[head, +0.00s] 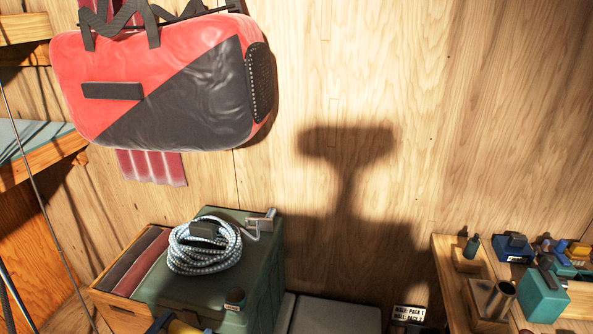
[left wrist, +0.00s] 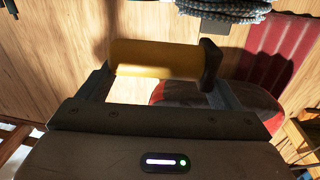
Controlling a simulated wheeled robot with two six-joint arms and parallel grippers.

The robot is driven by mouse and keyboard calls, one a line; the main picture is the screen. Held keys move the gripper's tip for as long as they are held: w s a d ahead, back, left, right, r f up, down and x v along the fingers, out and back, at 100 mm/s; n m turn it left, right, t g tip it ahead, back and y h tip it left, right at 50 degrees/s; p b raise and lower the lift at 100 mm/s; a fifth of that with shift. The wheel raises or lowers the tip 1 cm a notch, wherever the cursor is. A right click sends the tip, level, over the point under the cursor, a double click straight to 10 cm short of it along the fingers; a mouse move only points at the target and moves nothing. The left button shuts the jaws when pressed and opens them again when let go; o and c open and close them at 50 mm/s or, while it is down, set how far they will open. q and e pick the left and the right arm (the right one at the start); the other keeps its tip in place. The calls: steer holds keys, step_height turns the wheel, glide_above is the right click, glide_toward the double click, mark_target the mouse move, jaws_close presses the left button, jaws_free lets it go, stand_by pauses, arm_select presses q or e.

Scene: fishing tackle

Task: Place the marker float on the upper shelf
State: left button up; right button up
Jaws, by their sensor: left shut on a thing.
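My left gripper (left wrist: 162,85) is shut on a yellow cylinder with a dark end cap, which looks like the marker float (left wrist: 152,57). It lies crosswise between the two fingers in the left wrist view. The float (head: 185,327) also shows at the bottom edge of the head view, in front of the green box, mostly cut off. At the left of the head view are wooden shelves: a higher one (head: 25,28), cut off by the frame, and a lower one with a grey-teal top (head: 40,160). My right gripper is not in view.
A red and black bag (head: 160,85) hangs on the wooden wall. A coiled rope (head: 205,247) lies on the green box (head: 262,270). Thin rods (head: 35,165) stand before the shelves. A workbench (head: 447,278) with small tackle stands at the right.

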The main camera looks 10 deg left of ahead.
arm_select(q)
steer(key=shift+d+r+y, duration=0.1)
steer(key=shift+d+y, duration=0.2)
steer(key=shift+d, duration=0.35)
steer(key=w+d+r+n+y, duration=0.1)
steer(key=d+r+n+y, duration=0.1)
steer(key=d, duration=0.6)
steer(key=shift+w+d+r+n+y, duration=0.25)
steer(key=shift+r+y, duration=0.45)
steer(key=shift+r, duration=0.7)
steer(key=shift+a, duration=0.2)
